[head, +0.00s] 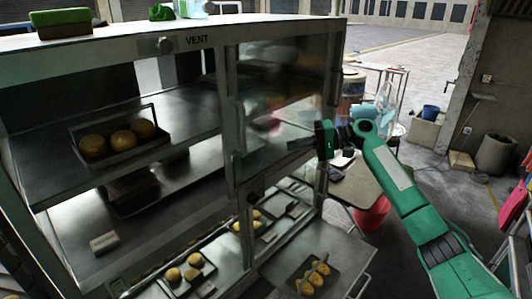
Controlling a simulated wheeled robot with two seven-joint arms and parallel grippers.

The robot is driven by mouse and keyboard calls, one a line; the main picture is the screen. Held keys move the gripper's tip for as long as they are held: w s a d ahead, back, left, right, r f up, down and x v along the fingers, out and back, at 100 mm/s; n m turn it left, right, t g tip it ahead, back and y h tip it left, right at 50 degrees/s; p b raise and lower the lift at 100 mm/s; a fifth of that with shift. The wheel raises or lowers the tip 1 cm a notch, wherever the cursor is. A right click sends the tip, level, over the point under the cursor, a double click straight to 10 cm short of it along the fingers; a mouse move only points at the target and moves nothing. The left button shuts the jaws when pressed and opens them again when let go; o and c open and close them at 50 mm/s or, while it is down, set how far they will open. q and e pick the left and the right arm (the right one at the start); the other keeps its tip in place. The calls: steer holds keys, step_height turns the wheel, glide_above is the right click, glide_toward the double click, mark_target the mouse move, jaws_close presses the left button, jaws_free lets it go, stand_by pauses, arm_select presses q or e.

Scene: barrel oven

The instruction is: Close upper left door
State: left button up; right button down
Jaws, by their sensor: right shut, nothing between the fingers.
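The metal oven (200,62) with the word VENT on its top fascia fills the left half of the head view. Its upper left opening is uncovered, showing shelves inside. A glass panel (283,95) stands at the upper right, with upright metal frame bars beside the opening. I cannot tell whether the upper left door is part of this glass and framing. My right gripper (322,141) is shut and empty by the right side of the glass; I cannot tell if it touches. My left gripper is not in view.
A tray with buns (123,152) sits on the upper shelf. Below, another bun tray (317,258) lies on a surface jutting out from the oven's lower right. A small table (368,185) and a red bucket (372,214) stand behind my right arm. Open floor lies beyond.

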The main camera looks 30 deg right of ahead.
step_height(320, 180, up, 4)
steer(key=s+f, duration=0.1)
steer(key=p, duration=0.5)
glide_above(254, 149)
steer(key=s+d, duration=0.2)
steer(key=s, duration=0.3)
steer(key=shift+n+g+y, duration=0.3)
steer(key=shift+n, duration=0.1)
steer(key=a, duration=0.1)
steer(key=a+f+p, duration=0.1)
steer(key=s+a+p, duration=0.1)
steer(key=a, duration=0.1)
steer(key=shift+a+f, duration=0.1)
steer(key=shift+f, duration=0.3)
steer(key=shift+a, duration=0.1)
